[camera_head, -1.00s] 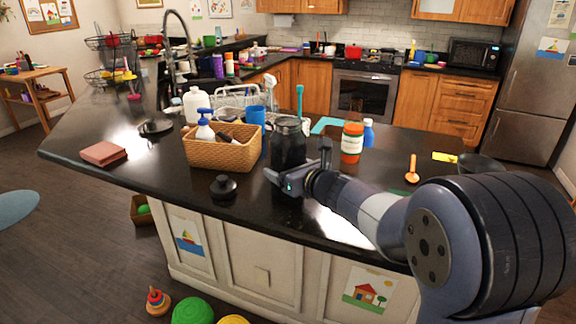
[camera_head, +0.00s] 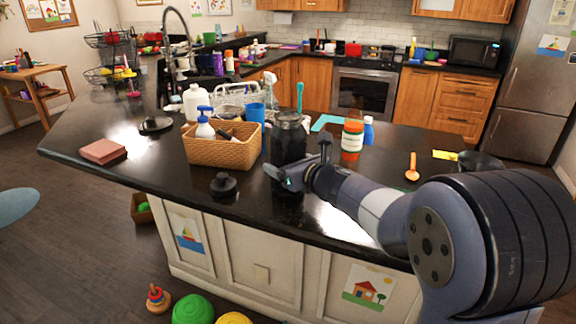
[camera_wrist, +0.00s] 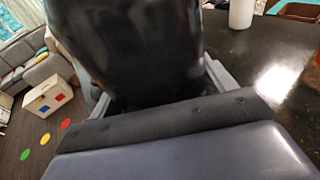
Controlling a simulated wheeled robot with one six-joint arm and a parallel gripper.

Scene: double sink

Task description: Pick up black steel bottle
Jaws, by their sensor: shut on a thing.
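The black steel bottle (camera_head: 289,139) is a dark, upright cylinder with a grey-black top, near the front edge of the black island counter (camera_head: 150,172). My gripper (camera_head: 292,176) is shut on its lower part from the right front. In the wrist view the dark bottle (camera_wrist: 130,45) fills the space between the two fingers, and its top is out of frame. The bottle's base is partly hidden by the gripper, so I cannot tell clearly whether it clears the counter.
A wicker basket (camera_head: 222,151) with a pump bottle stands just left of the bottle. A black lidded object (camera_head: 223,185) lies in front of it. An orange-red bottle (camera_head: 352,139) and a blue bottle (camera_head: 368,131) stand to the right. The counter's left front is mostly clear.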

